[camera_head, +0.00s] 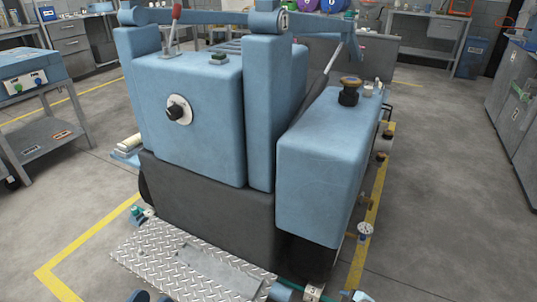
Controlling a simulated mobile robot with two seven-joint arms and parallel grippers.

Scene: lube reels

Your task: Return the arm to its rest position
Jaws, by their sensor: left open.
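The machine fills the middle, with a blue tank (320,165) on its right and a gauge (366,230) low beside it. A grey cart (45,140) stands at left. Grey cabinets (515,110) line the right. Grey floor (440,220) is open at right.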

